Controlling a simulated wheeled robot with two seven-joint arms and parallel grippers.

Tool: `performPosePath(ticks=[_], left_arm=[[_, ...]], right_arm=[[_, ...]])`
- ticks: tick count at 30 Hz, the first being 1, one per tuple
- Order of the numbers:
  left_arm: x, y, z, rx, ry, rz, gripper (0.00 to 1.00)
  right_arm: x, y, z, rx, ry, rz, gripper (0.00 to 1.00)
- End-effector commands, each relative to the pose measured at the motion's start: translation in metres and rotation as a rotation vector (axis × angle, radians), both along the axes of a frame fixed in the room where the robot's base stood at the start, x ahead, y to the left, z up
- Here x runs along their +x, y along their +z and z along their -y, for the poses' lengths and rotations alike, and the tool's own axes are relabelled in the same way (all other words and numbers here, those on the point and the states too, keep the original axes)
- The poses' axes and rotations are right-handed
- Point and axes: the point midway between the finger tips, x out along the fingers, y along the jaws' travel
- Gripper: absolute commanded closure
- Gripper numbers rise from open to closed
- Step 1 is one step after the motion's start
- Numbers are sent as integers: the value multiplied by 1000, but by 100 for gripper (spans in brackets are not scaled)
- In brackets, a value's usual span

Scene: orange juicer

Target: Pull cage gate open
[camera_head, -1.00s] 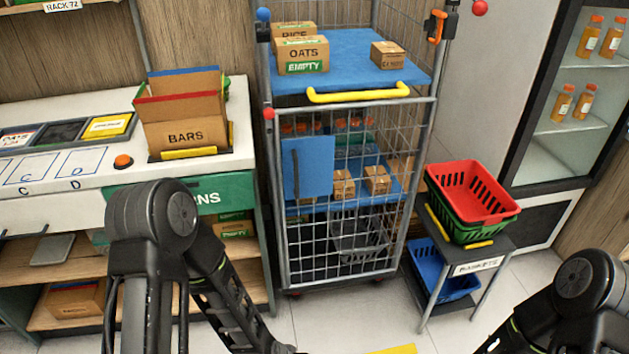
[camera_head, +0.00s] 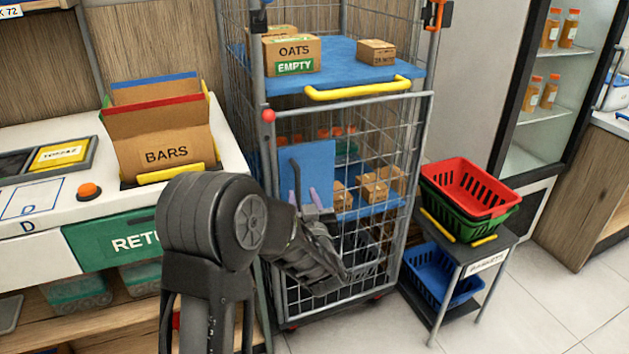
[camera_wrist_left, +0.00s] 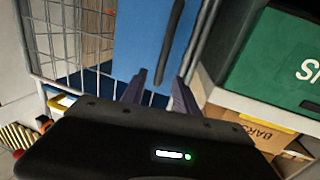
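The cage gate (camera_head: 352,105) is a grey wire-mesh door on the front of the tall cage trolley, and it looks closed. A blue panel (camera_head: 318,160) with a dark upright handle (camera_head: 296,178) sits on its left side. My left gripper (camera_head: 305,198) is in front of the panel, fingers pointing at it. In the left wrist view, the gripper (camera_wrist_left: 160,88) has its fingers apart and empty. The handle (camera_wrist_left: 172,42) stands just beyond them, roughly in line with the gap, and the panel (camera_wrist_left: 138,38) lies behind. Contact cannot be seen. My right gripper is out of view.
A counter with a BARS box (camera_head: 165,150) stands at the left. A stand with red (camera_head: 470,186) and blue baskets (camera_head: 440,280) is right of the trolley. Boxes rest on the trolley's blue top shelf (camera_head: 345,60). Floor is clear at the lower right.

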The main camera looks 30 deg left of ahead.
Motion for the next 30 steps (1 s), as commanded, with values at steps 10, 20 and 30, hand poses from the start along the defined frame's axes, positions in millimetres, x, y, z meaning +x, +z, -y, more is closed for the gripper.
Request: performPosePath(ticks=[10,20,30], left_arm=[[-1,2,0,24,4,-8,64],[15,2,-16,24,4,-8,64],[50,2,-50,24,4,-8,64]], right_arm=[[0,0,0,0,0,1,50],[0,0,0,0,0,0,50],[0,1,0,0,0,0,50]])
